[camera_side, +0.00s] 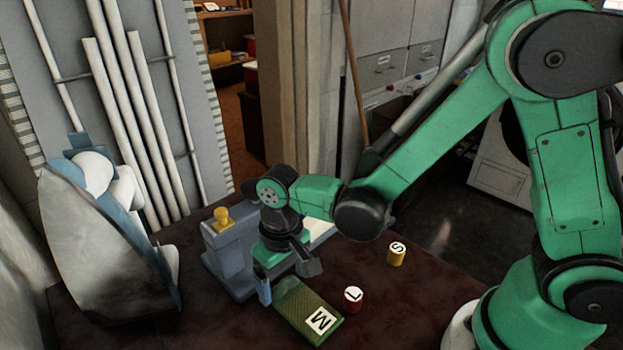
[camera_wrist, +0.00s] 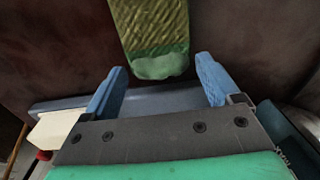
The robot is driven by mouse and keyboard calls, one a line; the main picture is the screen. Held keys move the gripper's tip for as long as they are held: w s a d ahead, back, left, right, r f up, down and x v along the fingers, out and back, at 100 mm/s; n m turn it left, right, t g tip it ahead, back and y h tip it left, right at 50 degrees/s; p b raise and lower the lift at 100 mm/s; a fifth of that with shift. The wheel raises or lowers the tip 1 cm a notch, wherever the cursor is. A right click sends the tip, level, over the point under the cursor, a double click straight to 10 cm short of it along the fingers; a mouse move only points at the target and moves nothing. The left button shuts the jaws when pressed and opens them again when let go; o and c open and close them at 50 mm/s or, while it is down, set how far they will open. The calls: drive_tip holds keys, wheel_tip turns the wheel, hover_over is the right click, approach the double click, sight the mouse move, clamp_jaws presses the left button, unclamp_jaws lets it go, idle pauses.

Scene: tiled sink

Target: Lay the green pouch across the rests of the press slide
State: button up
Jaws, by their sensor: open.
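The green pouch (camera_side: 301,305) lies flat on the dark red-brown tabletop, with a white label marked M at its near end. My gripper (camera_side: 286,279) is open above the pouch's far end. In the wrist view, the plain green end of the pouch (camera_wrist: 155,40) shows between and just beyond the two blue fingertips (camera_wrist: 160,66), and the fingers look clear of it. The grey-blue press slide (camera_side: 226,258), with a yellow knob on top, stands just left of and behind my gripper. My gripper and arm partly hide it, and its rests cannot be made out.
A red cylinder marked L (camera_side: 353,300) stands close to the pouch's right side. A yellow cylinder marked S (camera_side: 397,254) stands farther back right. A large white and blue object (camera_side: 105,240) stands at the left. The tabletop (camera_side: 400,290) between the cylinders and my arm is bare.

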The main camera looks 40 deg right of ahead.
drive_tip(key=shift+r, duration=0.1)
wheel_tip(320, 180, up, 12)
drive_tip(key=s+d+t, duration=0.2)
drive_tip(key=d+t, duration=0.4)
drive_tip(key=d, duration=0.4)
drive_tip(key=shift+s+d+r, duration=0.15)
drive_tip(key=shift+d+r, duration=0.05)
drive_tip(key=shift+r, duration=0.15)
drive_tip(key=shift+o, duration=1.3)
drive_tip(key=shift+s+d+f+t, duration=0.1)
drive_tip(key=shift+s+d+t, duration=0.05)
drive_tip(key=shift+d+t, duration=0.45)
drive_tip(key=shift+a, duration=0.1)
